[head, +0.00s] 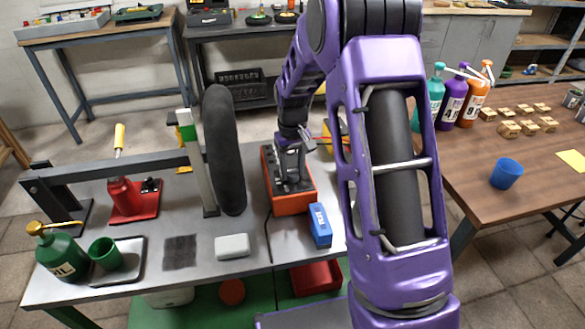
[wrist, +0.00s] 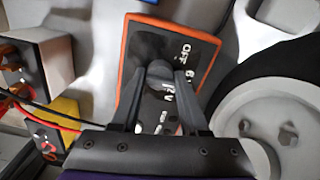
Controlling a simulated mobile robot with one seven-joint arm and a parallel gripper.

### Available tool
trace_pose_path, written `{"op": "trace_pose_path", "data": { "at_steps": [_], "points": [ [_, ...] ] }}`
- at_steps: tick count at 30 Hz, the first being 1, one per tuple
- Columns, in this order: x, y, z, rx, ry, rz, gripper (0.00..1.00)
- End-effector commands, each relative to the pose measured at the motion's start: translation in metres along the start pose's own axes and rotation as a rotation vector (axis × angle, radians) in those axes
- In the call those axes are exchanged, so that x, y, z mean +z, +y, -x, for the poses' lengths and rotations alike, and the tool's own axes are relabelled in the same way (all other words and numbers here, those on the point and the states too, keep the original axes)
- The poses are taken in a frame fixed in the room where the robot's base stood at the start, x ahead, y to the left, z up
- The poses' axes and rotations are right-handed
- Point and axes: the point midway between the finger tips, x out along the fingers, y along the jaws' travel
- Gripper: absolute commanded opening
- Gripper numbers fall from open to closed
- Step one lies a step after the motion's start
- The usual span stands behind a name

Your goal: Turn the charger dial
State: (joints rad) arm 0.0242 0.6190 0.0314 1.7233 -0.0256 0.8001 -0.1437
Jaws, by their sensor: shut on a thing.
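The charger (head: 291,203) is an orange box with a dark top panel, standing on the grey workbench. In the wrist view its panel (wrist: 183,38) shows white markings, among them "OFF" and "6V". My gripper (head: 291,180) reaches down onto the charger's top from above. In the wrist view my gripper (wrist: 163,82) has its two fingers closed around the grey dial (wrist: 159,70) on the panel. The fingers hide most of the dial, so I cannot tell where it points.
A black tire (head: 224,150) stands left of the charger, close to my gripper. A blue box (head: 320,225) stands at its front right. A boxed unit with red and black cables (wrist: 30,70) is at the left in the wrist view. A wooden table (head: 540,165) is at the right.

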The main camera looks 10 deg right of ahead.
Motion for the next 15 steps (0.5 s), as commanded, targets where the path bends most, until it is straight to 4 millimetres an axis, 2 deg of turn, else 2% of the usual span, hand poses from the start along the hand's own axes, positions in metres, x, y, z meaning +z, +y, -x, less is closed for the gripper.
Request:
{"op": "trace_pose_path", "data": {
  "at_steps": [15],
  "points": [
    [-0.0006, 0.0000, 0.0009, 0.000, 0.002, -0.033, 0.00]
  ]
}}
